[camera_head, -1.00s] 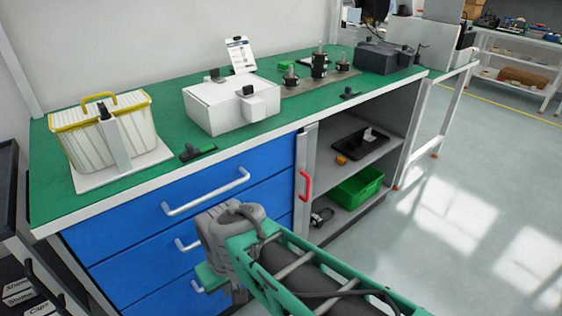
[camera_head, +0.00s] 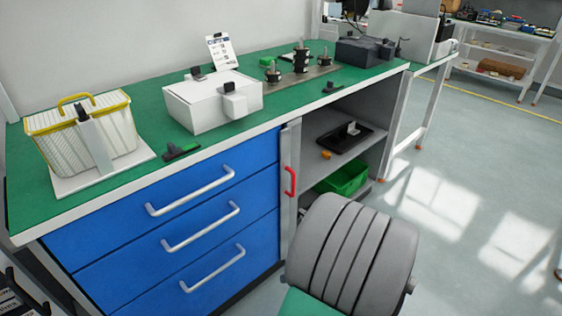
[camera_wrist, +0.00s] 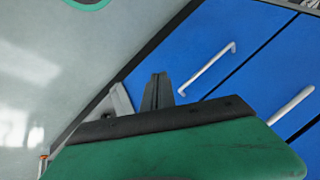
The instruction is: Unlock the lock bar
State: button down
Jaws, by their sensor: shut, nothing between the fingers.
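A grey upright bar (camera_head: 296,150) with a red handle (camera_head: 290,181) stands along the right edge of the blue drawer front (camera_head: 160,205) in the head view. It appears to be the lock bar. All the drawers beside it look closed. My gripper (camera_wrist: 157,92) shows in the wrist view with its dark fingers together and empty. It points toward the cabinet front, and a pale grey strip (camera_wrist: 121,99) shows beside the fingertips. I cannot tell whether they touch it. The head view hides the gripper behind my grey arm link.
On the green worktop (camera_head: 150,105) stand a yellow-rimmed basket (camera_head: 110,133), a white box (camera_head: 205,105) and a dark device (camera_head: 363,50). The open shelf to the right holds a black tray (camera_head: 343,138) and a green crate (camera_head: 345,177). The floor at right is clear.

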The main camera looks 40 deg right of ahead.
aim_at(275, 153)
jog(key=w+d+r+n+t+h, duration=0.3)
jog(key=w+d+r+n+t, duration=0.2)
jog(key=r+n, duration=0.5)
jog(key=w+d+r+n+t+h, duration=0.3)
jog(key=w+d+r+n+t, duration=0.2)
jog(key=r+n, duration=0.5)
jog(key=shift+w+r+t, duration=0.35)
jog(key=shift+w+t, duration=0.35)
jog(key=shift+w, duration=0.4)
jog(key=shift+w+d, duration=0.1)
jog(key=x, duration=0.9)
jog(key=shift+w, duration=0.2)
jog(key=d, duration=0.3)
jog(key=shift+w+d+f, duration=0.1)
jog(key=shift+w+d, duration=0.1)
jog(key=shift+d, duration=0.45)
